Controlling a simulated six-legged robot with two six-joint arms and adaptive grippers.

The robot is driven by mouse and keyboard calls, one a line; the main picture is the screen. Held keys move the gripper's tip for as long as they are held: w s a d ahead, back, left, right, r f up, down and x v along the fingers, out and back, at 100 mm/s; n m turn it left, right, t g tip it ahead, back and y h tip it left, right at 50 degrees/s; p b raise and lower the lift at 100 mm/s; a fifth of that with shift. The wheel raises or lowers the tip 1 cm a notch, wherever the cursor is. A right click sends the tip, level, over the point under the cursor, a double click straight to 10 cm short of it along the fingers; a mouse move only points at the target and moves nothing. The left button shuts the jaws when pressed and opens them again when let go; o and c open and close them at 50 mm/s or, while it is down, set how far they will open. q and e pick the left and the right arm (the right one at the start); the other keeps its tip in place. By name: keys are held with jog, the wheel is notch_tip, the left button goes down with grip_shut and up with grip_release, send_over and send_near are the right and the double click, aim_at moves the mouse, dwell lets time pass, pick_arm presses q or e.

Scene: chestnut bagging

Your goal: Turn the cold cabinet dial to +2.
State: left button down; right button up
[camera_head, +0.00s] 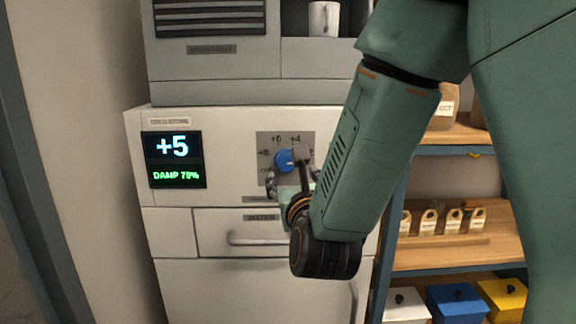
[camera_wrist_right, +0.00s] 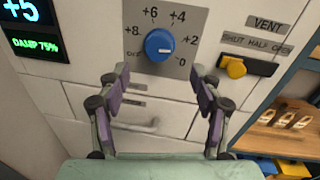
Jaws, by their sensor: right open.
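The blue round dial (camera_head: 284,161) sits on a grey scale plate (camera_head: 267,142) on the cold cabinet's white front. In the right wrist view the dial (camera_wrist_right: 159,45) shows marks +8, +6, +4, +2 and 0 around it; its small pale pointer mark is too small to read surely. The display (camera_head: 173,160) reads +5 with a green DAMP line below. My right gripper (camera_wrist_right: 157,88) is open and empty, its fingers spread below and either side of the dial, apart from it. In the head view my right gripper (camera_head: 289,178) partly covers the plate. My left gripper is out of view.
A yellow vent knob (camera_wrist_right: 235,68) sits right of the dial. A drawer handle (camera_head: 255,238) lies below. Wooden shelves (camera_head: 450,252) with small bags and coloured boxes stand at the right. My right arm hides part of the cabinet's right side.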

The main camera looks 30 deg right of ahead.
aim_at(287, 164)
jog(key=p+x, duration=0.2)
jog(key=x, duration=0.5)
jog(key=shift+w+d, duration=0.15)
jog(key=shift+w, duration=0.25)
